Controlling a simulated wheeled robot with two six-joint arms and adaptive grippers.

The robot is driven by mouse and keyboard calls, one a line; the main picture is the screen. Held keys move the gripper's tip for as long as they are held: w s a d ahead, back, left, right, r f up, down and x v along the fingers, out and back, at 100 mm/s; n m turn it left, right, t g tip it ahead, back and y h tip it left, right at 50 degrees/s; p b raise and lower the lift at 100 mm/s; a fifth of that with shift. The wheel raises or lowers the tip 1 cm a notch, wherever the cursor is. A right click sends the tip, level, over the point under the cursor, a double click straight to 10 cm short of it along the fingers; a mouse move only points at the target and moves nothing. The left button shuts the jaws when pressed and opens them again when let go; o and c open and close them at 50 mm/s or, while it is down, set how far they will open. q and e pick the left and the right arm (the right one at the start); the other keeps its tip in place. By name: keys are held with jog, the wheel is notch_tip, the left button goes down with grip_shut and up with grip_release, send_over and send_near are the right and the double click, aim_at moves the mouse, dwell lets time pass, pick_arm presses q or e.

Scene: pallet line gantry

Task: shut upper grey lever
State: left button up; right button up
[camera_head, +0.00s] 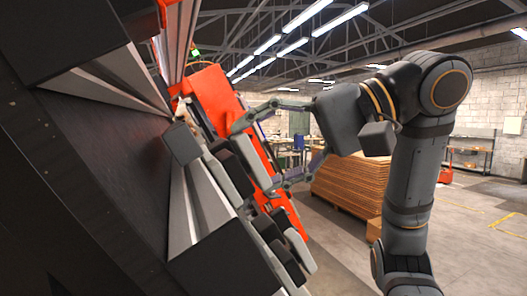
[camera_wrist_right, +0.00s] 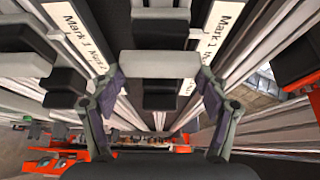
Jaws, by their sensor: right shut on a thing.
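A light grey lever (camera_head: 232,171) stands out from the tilted panel on the left in the head view. My right gripper (camera_head: 256,158) reaches it from the right, with one finger at each end of it. In the right wrist view the same grey bar (camera_wrist_right: 160,65) spans between my two fingertips (camera_wrist_right: 158,84), and the gripper is shut on it. Dark blocks sit behind and below the bar. The fingertips partly cover its ends. My left gripper is not in view.
More grey and black handles (camera_head: 298,250) sit lower on the panel, close to my gripper. Another light handle (camera_wrist_right: 22,50) is at the left in the wrist view. An orange post (camera_head: 215,95) stands behind. A stack of brown boards (camera_head: 345,185) stands on the floor beyond my arm.

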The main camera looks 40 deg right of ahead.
jog(key=o, duration=1.1)
jog(key=shift+o, duration=0.2)
jog(key=v, duration=0.7)
jog(key=shift+s+d+r, duration=0.1)
jog(key=shift+s+d, duration=0.05)
jog(key=shift+s, duration=0.1)
